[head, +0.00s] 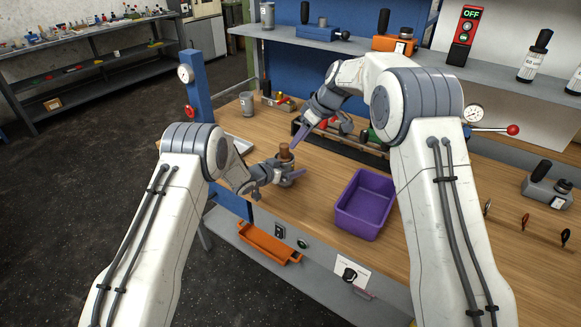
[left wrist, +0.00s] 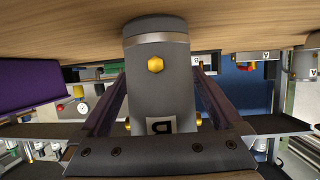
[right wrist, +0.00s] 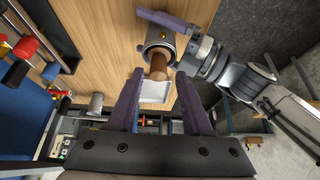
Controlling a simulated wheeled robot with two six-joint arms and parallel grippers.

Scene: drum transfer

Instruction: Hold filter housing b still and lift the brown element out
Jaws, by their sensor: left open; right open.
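Filter housing b (head: 287,166) is a grey cylinder upright on the wooden bench; its "B" label shows in the left wrist view (left wrist: 160,85). The brown element (head: 284,150) stands in it, its top above the rim; it also shows in the right wrist view (right wrist: 158,63). My left gripper (head: 284,178) is low at the housing, its open fingers on either side of it; whether they touch is unclear. My right gripper (head: 299,134) is open and empty, above and behind the housing, with the brown element showing ahead between its fingers (right wrist: 160,98).
A purple bin (head: 337,222) stands right of the housing. A grey can (head: 247,104) and a white tray (head: 238,144) are at the left end of the bench. A dark rack (head: 345,146) lies behind. Bare wood lies between housing and bin.

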